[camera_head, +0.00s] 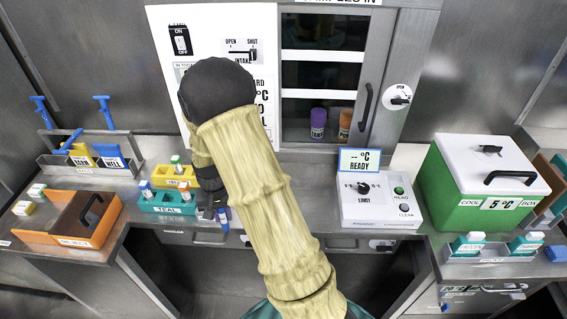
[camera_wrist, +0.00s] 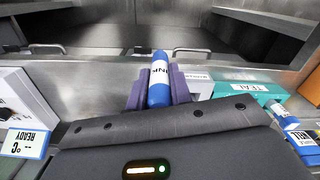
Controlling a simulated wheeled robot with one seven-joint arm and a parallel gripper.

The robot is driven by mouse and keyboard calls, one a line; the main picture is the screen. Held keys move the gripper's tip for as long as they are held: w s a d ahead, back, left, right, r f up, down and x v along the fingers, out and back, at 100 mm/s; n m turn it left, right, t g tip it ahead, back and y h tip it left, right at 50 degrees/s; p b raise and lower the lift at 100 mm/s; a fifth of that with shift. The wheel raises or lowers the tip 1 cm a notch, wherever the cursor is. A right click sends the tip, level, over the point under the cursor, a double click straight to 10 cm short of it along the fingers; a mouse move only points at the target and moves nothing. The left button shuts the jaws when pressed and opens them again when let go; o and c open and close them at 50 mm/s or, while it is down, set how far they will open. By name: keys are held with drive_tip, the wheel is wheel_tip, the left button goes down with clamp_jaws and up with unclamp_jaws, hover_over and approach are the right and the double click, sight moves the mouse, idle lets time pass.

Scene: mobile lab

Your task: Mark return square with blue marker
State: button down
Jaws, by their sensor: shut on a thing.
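My gripper (camera_head: 212,203) hangs over the front of the bench, just right of the teal rack, partly hidden by my arm. In the wrist view my gripper (camera_wrist: 158,88) has its purple fingers shut on a blue cylinder with a white lettered label, which looks like the blue marker (camera_wrist: 158,98). Its blue end also shows below the gripper in the head view (camera_head: 223,221). The cylinder stands out beyond the fingers. A white lettered piece (camera_wrist: 197,86) lies right of the fingers; I cannot tell whether it bears the return square.
A teal rack (camera_head: 166,203) and a yellow rack (camera_head: 174,178) hold capped tubes. An orange box (camera_head: 75,222) stands left. A white READY device (camera_head: 378,208) and a green cool box (camera_head: 470,185) stand right. A cabinet with a glass door (camera_head: 365,95) is behind.

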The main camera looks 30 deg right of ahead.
wheel_tip(320, 180, down, 13)
drive_tip(key=n, duration=0.4)
drive_tip(key=shift+s+r, duration=0.15)
drive_tip(key=shift+s, duration=0.25)
drive_tip(key=shift+w, duration=0.1)
